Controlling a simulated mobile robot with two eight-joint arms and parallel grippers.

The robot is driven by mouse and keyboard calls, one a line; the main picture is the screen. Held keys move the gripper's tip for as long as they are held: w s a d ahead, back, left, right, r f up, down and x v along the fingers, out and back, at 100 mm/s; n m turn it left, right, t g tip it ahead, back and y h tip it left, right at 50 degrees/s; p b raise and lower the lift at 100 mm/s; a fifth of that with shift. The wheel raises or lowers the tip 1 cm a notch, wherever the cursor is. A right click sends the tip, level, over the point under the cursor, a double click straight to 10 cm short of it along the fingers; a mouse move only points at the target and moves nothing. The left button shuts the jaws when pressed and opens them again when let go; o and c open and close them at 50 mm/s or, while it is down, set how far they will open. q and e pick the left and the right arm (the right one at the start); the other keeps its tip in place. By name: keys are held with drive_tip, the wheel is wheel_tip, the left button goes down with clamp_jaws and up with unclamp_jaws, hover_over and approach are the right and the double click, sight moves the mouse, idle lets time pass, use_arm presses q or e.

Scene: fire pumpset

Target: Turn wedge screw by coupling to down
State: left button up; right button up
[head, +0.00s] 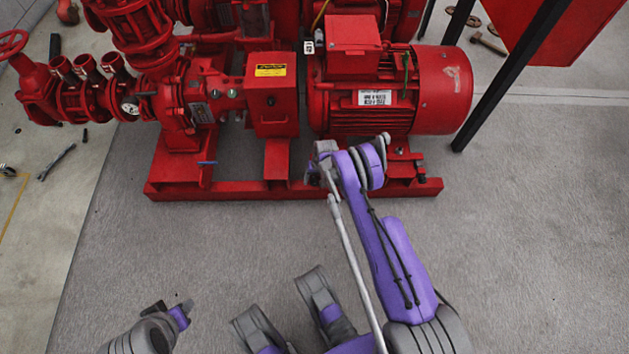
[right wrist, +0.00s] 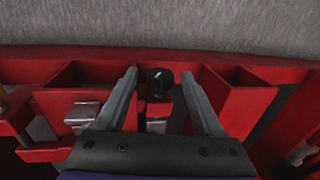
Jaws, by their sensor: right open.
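A black rounded knob, which looks like the wedge screw head (right wrist: 160,82), stands at the red base frame in the right wrist view. My right gripper (right wrist: 160,76) is open, with one grey finger on each side of the knob and a visible gap to each. In the head view my right gripper (head: 318,178) is at the front edge of the red base, below the left end of the motor. The red coupling guard (head: 270,95) with a yellow label is behind it, to the left. My left gripper (head: 168,309) is low at the left, over bare floor, away from the pump.
The red motor (head: 390,85) rises directly behind the right arm. The base frame (head: 225,190) runs along the front, with a small blue-handled valve (head: 207,163). A black post (head: 510,75) stands at the right. The grey floor in front is clear.

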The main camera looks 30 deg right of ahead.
clamp_jaws()
drive_tip(key=shift+w+a+h, duration=0.1)
drive_tip(key=shift+h, duration=0.2)
drive_tip(key=shift+w+a+g+h, duration=0.1)
drive_tip(key=shift+a+g+h, duration=0.1)
drive_tip(key=shift+g+h, duration=0.8)
drive_tip(key=shift+w+a+g+h, duration=0.15)
drive_tip(key=shift+g+h, duration=0.45)
drive_tip(key=shift+h, duration=0.8)
unclamp_jaws()
